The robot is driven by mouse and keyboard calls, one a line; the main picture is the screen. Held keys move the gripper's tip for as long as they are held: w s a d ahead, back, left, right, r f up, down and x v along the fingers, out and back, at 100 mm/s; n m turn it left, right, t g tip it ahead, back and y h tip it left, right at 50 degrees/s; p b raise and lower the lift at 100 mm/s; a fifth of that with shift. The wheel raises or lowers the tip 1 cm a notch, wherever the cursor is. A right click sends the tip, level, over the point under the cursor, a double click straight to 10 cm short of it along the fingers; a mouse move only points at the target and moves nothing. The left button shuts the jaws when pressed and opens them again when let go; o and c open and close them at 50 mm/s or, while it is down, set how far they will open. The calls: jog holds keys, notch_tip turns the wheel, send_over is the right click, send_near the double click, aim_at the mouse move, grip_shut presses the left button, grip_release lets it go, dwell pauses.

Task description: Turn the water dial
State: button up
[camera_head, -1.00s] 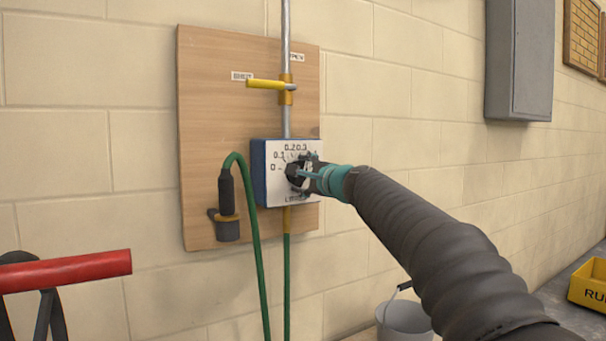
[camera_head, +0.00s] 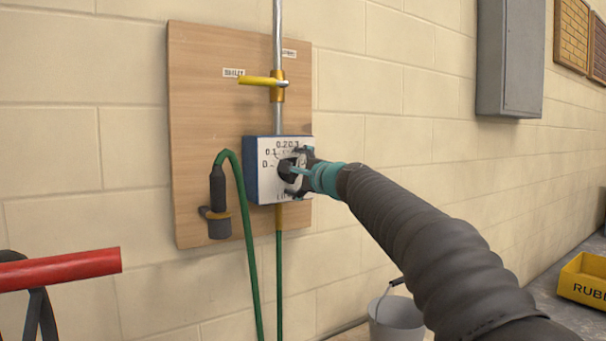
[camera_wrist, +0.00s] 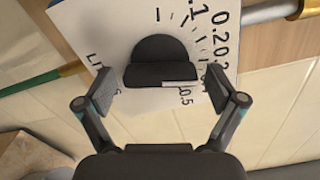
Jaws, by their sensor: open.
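The water dial is a dark round knob (camera_wrist: 160,52) with a raised grip bar, on the white numbered face of a blue box (camera_head: 263,185). The scale around it shows 0, 0.1, 0.2, 0.3 and, in the wrist view, 0.5. My gripper (camera_wrist: 161,88) is open at the dial, one finger on each side of the grip bar. A gap shows between each finger and the knob in the wrist view. In the head view my gripper (camera_head: 302,172) covers the right part of the dial face, so the pointer's setting is unclear.
The box hangs on a wooden board (camera_head: 205,120) with a metal pipe, a yellow valve lever (camera_head: 256,81) above and a green hose (camera_head: 249,245) at left. A red bar (camera_head: 60,270) is at lower left, a bucket (camera_head: 388,318) below my arm, a yellow crate (camera_head: 585,280) at right.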

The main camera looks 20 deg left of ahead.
jog(key=v, duration=1.2)
jog(key=s+f+n+g+h, duration=0.25)
jog(key=f+n, duration=0.25)
jog(key=f, duration=0.6)
jog(key=s+d+f+n+g+h, duration=0.3)
jog(key=s+d+f+n+g, duration=0.1)
jog(key=s+d+f, duration=0.6)
jog(key=s+d+f+h, duration=0.2)
jog(key=s+d+f, duration=0.2)
jog(key=s+d, duration=0.3)
jog(key=s+d+f+n+h, duration=0.1)
jog(key=s+d+f+h, duration=0.2)
jog(key=s+d+f, duration=0.2)
jog(key=s+d+f+n+h, duration=0.1)
jog(key=s+d+f+h, duration=0.2)
jog(key=s+d, duration=0.6)
jog(key=d+f, duration=0.1)
jog(key=d, duration=0.1)
jog(key=shift+d+f, duration=0.4)
